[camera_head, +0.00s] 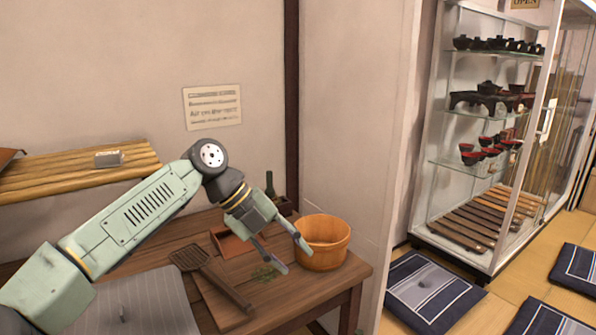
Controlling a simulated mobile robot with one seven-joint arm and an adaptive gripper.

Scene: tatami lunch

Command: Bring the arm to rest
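My arm reaches in from the lower left over a wooden table (330,286). My gripper (293,257) hangs off its end, pointing down and to the right. Its two fingers are apart, and nothing shows between them. The fingertips overlap the left side of a round wooden tub (328,259) in the picture; I cannot tell whether they touch it. The inside of the tub is partly visible and no contents show.
A wooden shelf (75,168) juts from the wall. A glass cabinet (480,130) and floor cushions (428,290) are at right.

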